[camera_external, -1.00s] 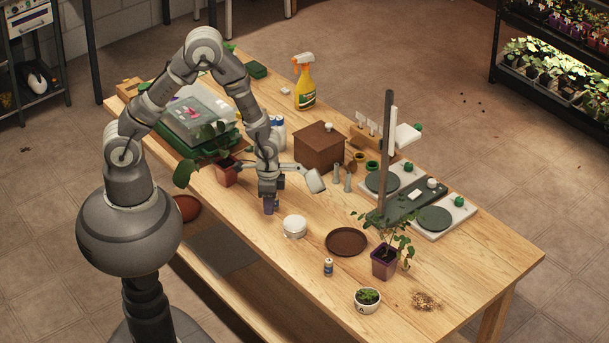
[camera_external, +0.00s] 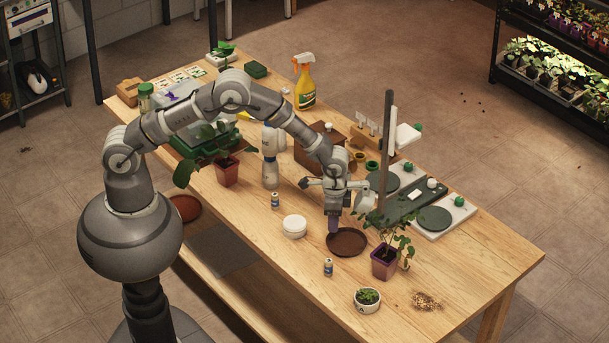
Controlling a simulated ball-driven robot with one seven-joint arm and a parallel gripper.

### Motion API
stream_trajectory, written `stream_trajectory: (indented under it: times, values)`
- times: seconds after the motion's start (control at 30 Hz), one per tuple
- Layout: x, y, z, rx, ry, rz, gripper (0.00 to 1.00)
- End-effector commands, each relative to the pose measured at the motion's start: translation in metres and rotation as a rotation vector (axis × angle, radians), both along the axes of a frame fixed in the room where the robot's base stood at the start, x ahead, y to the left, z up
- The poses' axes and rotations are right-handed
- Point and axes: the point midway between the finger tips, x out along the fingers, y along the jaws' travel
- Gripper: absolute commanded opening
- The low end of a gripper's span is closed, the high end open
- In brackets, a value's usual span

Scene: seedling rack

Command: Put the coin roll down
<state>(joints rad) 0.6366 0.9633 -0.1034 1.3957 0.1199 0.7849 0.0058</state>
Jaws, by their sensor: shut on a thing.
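My gripper (camera_external: 334,216) points down and is shut on the coin roll (camera_external: 333,226), a small upright purple cylinder. Its upper part is hidden between the fingers. The roll is at the left rim of a round brown saucer (camera_external: 351,244) on the wooden table. I cannot tell whether it touches the saucer or hangs above it.
A small blue-and-white cylinder (camera_external: 328,267) stands in front, another (camera_external: 275,201) farther left. A plant in a purple pot (camera_external: 385,263) is close on the right.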

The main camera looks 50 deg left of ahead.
Motion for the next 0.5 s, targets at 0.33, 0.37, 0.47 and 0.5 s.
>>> stream_trajectory:
  times: [0.33,0.37,0.47,0.5]
  values:
    - [-0.002,0.001,-0.034,0.002,0.002,0.0,0.0]
    - [-0.002,0.001,-0.034,0.002,0.002,0.0,0.0]
    - [-0.002,0.002,-0.036,0.002,0.002,0.0,0.0]
    - [-0.002,0.002,-0.037,0.003,0.003,0.0,0.0]
